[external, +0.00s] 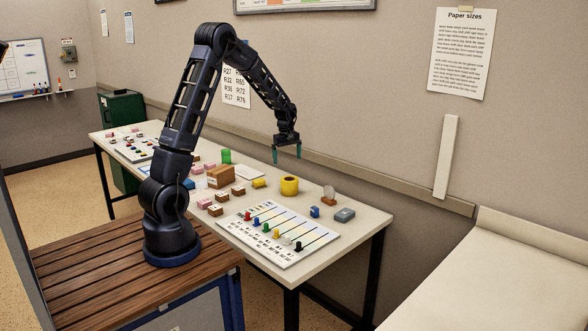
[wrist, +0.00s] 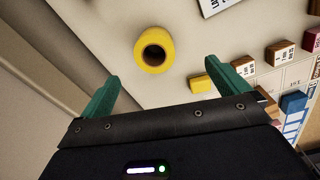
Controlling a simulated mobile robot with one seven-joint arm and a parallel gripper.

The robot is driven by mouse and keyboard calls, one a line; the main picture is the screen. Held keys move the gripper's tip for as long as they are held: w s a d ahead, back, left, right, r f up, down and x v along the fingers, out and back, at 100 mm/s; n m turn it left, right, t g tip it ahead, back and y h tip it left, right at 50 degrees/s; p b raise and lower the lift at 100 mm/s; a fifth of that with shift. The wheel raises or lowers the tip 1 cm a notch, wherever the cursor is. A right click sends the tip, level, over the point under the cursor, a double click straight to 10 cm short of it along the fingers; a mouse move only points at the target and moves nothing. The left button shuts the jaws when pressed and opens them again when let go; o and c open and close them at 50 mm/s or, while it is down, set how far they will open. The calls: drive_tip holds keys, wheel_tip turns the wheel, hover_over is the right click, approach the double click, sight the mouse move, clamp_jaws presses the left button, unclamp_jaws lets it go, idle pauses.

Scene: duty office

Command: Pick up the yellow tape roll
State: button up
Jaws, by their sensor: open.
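The yellow tape roll (external: 289,188) lies flat on the light table, near its back edge, with its round hole facing up. In the wrist view the tape roll (wrist: 153,34) is ahead of the fingertips, about centred between them, with its dark hole showing. My gripper (external: 287,152) is above the tape roll, with its teal fingers pointing down and clear of it. In the wrist view my gripper (wrist: 158,74) is open and empty, with a wide space between the fingers.
A small yellow block (external: 259,183) lies left of the roll, and a cardboard-brown box (external: 221,177) is further left. A white board with coloured pieces (external: 272,238) lies in front. The wall is close behind.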

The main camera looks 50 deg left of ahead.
drive_tip(key=n, duration=0.1)
hover_over(290, 179)
drive_tip(key=f, duration=0.5)
drive_tip(key=shift+a, duration=0.25)
wheel_tip(290, 179, down, 11)
drive_tip(key=shift+r, duration=0.15)
drive_tip(key=shift+d, duration=0.1)
drive_tip(key=c, duration=1.2)
drive_tip(key=shift+o, duration=0.2)
drive_tip(key=shift+r, duration=0.15)
